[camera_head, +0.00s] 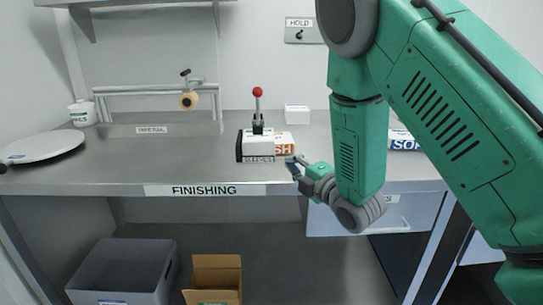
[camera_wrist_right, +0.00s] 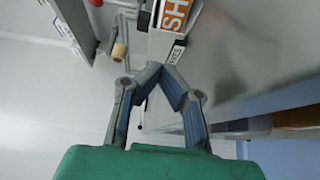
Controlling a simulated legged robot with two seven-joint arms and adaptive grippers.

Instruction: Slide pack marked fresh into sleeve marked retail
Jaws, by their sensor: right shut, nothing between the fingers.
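A white pack (camera_head: 284,139) with orange "SH" lettering, the rest of the word hidden, lies at the right end of a fixture on the bench. Its orange print (camera_wrist_right: 174,14) also shows at the top of the right wrist view. The fixture (camera_head: 240,149) has a black left end, a label that seems to read "SLEEVES" and a red-knobbed clamp (camera_head: 257,108) on top. I cannot make out a sleeve marked retail. My right gripper (camera_head: 292,163) is shut and empty, just in front and right of the pack, apart from it. Its fingertips (camera_wrist_right: 169,77) meet in the wrist view. My left gripper is not in view.
The bench (camera_head: 170,174) is labelled FINISHING. A round white plate (camera_head: 40,147) and a roll stand (camera_head: 150,90) are left. A small white box (camera_head: 297,114) stands behind. A "SO..." box (camera_head: 404,141) is partly behind my right arm. Bins (camera_head: 122,270) sit below.

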